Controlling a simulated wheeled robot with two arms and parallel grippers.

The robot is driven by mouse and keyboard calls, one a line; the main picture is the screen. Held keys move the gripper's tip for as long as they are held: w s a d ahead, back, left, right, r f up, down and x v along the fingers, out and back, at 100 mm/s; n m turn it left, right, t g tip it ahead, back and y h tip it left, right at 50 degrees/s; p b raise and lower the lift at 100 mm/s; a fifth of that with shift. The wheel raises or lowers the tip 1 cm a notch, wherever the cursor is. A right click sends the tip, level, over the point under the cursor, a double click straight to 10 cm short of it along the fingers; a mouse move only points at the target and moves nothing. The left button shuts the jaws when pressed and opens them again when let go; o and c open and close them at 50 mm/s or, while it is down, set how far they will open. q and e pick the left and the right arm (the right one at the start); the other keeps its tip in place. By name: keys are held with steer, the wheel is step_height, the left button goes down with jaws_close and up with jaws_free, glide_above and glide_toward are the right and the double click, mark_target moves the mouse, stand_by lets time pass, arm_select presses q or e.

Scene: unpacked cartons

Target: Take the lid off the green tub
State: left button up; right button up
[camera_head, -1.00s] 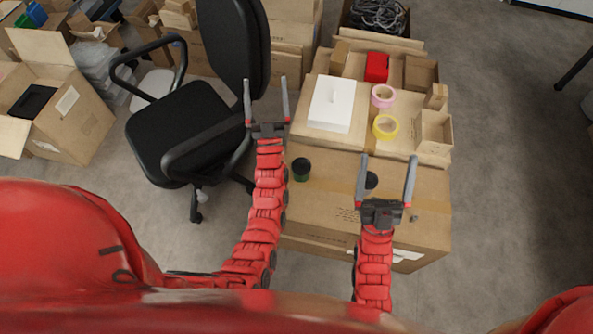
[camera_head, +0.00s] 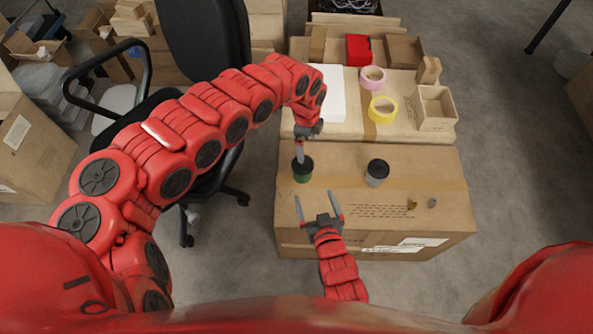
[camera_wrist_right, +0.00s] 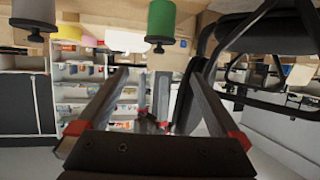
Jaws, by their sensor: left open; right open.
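The green tub (camera_head: 302,177) with its black lid (camera_head: 304,163) stands on the near carton. My left gripper (camera_head: 299,158) reaches down from above, open, with its fingers right at the lid; I cannot tell whether they touch it. My right gripper (camera_head: 318,203) is open and empty, low over the carton's front left part, nearer to me than the tub. In the right wrist view, the green tub (camera_wrist_right: 161,20) shows with its black lid (camera_wrist_right: 158,42) on it, beyond the open fingers of my right gripper (camera_wrist_right: 158,78).
A grey tub with a black lid (camera_head: 376,172) stands to the right on the carton (camera_head: 335,160). Behind are a white box (camera_head: 332,95), yellow tape (camera_head: 382,109), pink tape (camera_head: 373,78) and a red box (camera_head: 358,48). An office chair (camera_head: 205,50) stands left.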

mark_target(303, 165)
arm_select(q)
steer(key=shift+s+a, duration=0.35)
steer(key=shift+a, duration=0.15)
steer(key=shift+s+y, duration=0.1)
steer(key=shift+y, duration=0.2)
arm_select(e)
steer(key=x, duration=1.7)
steer(key=shift+w+f, duration=0.1)
steer(key=shift+f, duration=0.35)
steer(key=shift+d, duration=0.1)
